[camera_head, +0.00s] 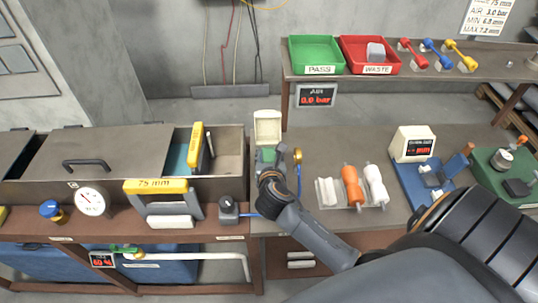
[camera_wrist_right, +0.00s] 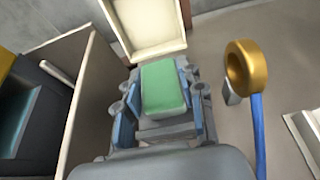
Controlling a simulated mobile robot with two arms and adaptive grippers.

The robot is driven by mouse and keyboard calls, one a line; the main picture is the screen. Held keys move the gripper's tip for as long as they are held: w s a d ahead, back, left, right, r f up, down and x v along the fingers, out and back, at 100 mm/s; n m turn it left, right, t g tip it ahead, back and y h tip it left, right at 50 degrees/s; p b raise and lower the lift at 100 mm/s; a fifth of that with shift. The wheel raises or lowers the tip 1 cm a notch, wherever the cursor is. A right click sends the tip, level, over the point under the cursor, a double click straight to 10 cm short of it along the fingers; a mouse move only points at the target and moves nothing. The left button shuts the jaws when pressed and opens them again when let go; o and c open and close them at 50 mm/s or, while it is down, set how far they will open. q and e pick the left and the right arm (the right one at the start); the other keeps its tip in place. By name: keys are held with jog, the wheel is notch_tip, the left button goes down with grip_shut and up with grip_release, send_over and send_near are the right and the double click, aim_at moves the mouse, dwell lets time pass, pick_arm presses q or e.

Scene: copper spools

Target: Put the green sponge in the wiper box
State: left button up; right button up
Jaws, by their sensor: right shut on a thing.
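The green sponge (camera_wrist_right: 163,85) is between the fingers of my right gripper (camera_wrist_right: 162,108) in the right wrist view. In the head view the sponge (camera_head: 268,156) shows as a small green patch at the tip of my right gripper (camera_head: 269,172). The cream wiper box (camera_head: 267,124) is just beyond the sponge, with an open, rimmed face showing. It also shows at the top of the right wrist view (camera_wrist_right: 148,22). My gripper hides what lies below the sponge, so I cannot tell whether the sponge touches the box. My left gripper is not in view.
A brass ring (camera_wrist_right: 247,66) on a blue hose stands close right of my gripper. An open metal bin (camera_head: 230,150) is close on the left. White and orange spools (camera_head: 351,185) lie to the right. Green and red trays (camera_head: 316,42) sit on the shelf behind.

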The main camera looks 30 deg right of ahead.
jog(key=shift+f, duration=0.15)
jog(key=o, duration=1)
jog(key=shift+r, duration=0.25)
jog(key=b+v, duration=0.1)
jog(key=v, duration=1.1)
jog(key=shift+s+f, duration=0.1)
